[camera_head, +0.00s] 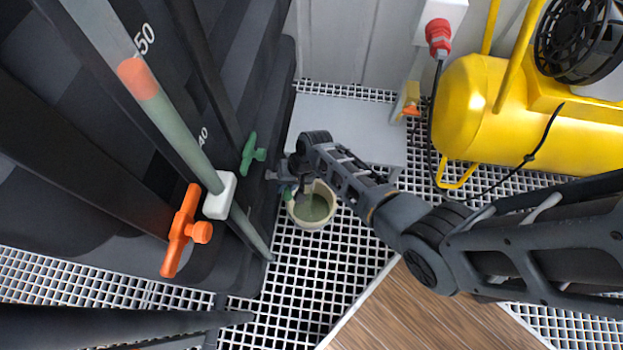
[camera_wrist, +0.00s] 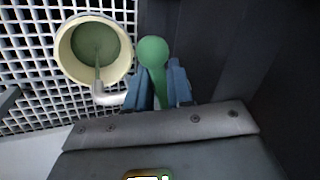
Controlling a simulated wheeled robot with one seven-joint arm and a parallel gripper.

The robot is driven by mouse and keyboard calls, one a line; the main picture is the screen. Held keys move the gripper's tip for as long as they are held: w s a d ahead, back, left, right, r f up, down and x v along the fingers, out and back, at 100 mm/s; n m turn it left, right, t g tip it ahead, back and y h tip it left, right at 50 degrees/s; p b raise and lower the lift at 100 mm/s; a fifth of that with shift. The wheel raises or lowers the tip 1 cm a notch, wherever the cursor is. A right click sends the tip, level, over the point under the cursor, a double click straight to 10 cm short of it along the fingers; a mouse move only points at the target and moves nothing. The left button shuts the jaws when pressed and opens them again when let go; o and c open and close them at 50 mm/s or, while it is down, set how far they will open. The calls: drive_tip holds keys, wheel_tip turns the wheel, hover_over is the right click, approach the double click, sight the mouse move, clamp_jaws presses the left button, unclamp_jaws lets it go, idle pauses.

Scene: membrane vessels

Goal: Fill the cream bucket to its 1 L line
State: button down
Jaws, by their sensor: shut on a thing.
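The cream bucket (camera_head: 311,227) stands upright on the white grating beside the dark tank, with murky green liquid (camera_head: 313,208) inside. The wrist view looks into the bucket (camera_wrist: 64,62), where a thin greenish stream (camera_wrist: 98,70) runs from a pale spout (camera_wrist: 110,97) into the liquid. My gripper (camera_wrist: 157,88) is shut on a green tap handle (camera_wrist: 153,52) beside the spout. In the head view my gripper (camera_head: 291,180) is at the bucket's upper left and partly covers it. I cannot make out the 1 L line.
Another green handle (camera_head: 253,152) and an orange handle (camera_head: 183,230) are on the tank side, near a sight tube with an orange band (camera_head: 137,78). A yellow compressor (camera_head: 480,110) stands at the upper right. Open grating (camera_head: 290,290) lies below the bucket.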

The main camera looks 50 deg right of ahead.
drive_tip(key=shift+w+a+f+m+t+h+p, duration=0.1)
drive_tip(key=shift+w+a+m+t+h+p, duration=0.15)
drive_tip(key=shift+m, duration=0.5)
drive_tip(key=shift+a+f+m+h+p, duration=0.15)
drive_tip(key=shift+a+m+p, duration=0.2)
drive_tip(key=shift+m, duration=0.35)
drive_tip(key=shift+w+a+r+m+t+h+p, duration=0.1)
drive_tip(key=shift+w+a+m+t+h+p, duration=0.2)
drive_tip(key=shift+m, duration=0.45)
drive_tip(key=shift+s+d, duration=0.15)
drive_tip(key=c, duration=1.4)
unclamp_jaws()
drive_tip(key=o, duration=0.3)
drive_tip(key=shift+w, duration=0.2)
drive_tip(key=shift+o, duration=0.2)
drive_tip(key=p+v, duration=0.3)
drive_tip(key=v, duration=0.5)
